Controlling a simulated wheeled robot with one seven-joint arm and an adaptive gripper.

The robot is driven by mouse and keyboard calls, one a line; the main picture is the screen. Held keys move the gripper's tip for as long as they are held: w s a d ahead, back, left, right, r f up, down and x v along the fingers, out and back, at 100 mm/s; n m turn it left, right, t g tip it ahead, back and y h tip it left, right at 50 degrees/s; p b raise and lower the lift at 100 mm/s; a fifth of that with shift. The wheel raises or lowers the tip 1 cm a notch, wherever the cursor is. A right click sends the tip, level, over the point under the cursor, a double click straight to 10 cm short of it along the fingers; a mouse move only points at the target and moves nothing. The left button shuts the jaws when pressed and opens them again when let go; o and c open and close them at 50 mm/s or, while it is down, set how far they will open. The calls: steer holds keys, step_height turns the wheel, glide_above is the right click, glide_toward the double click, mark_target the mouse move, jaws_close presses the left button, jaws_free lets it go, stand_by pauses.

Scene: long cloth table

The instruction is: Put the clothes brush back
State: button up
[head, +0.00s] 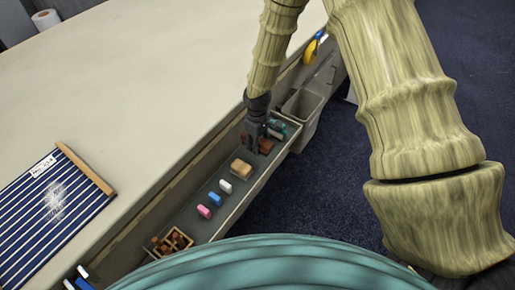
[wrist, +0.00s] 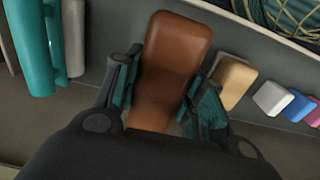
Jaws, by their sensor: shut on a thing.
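The clothes brush (wrist: 175,50), brown and wooden with a wide rounded end and a narrower handle, lies between the two fingers of my gripper (wrist: 160,92) in the wrist view. The fingers are shut on its narrower part. In the head view my gripper (head: 254,146) points down into the long grey trough (head: 190,222) along the table edge. A brown part of the brush (head: 266,146) shows beside the fingers there. Whether the brush touches the trough floor, I cannot tell. Its underside is hidden.
Tan (head: 241,166), white (head: 225,186), blue (head: 215,198) and pink (head: 203,211) blocks lie in the trough. Teal cylinders (head: 278,128) are close beyond my gripper. A grey bin (head: 302,106) hangs farther along. A striped cloth (head: 40,215) with white specks lies on the otherwise clear table.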

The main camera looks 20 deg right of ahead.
steer(key=shift+f+p, duration=0.35)
steer(key=shift+f, duration=1.65)
steer(key=shift+f, duration=0.1)
steer(key=o, duration=1.2)
steer(key=shift+o, duration=0.2)
steer(key=shift+r+b, duration=1.15)
steer(key=shift+r, duration=5)
